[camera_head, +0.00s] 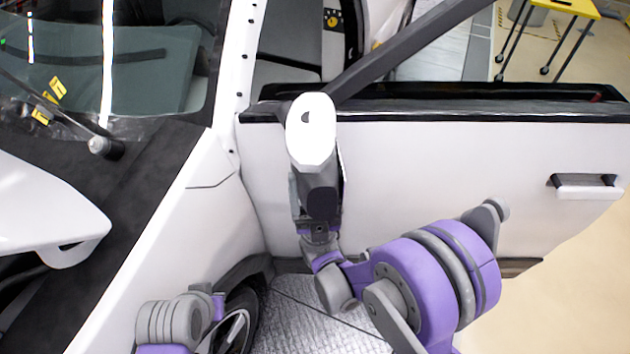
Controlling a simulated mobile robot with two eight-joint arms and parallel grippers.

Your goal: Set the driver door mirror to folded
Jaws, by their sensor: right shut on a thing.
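The driver door mirror (311,140) is a white housing near the front upper corner of the white driver door (430,185), beside the windscreen pillar. Seen from above, it stands out from the door toward me. My right gripper (316,182) is at the near end of the mirror and shut on it. Its fingertips are largely hidden by the housing. The mirror's glass side cannot be seen clearly. My left gripper is out of view; only purple and grey parts of my left arm show at the lower left.
The driver door is swung open, with its handle (584,186) at the right. The white fender (175,225) and a front wheel (237,322) are at the left and below. A yellow table (566,8) stands at the back right. Floor at the right is clear.

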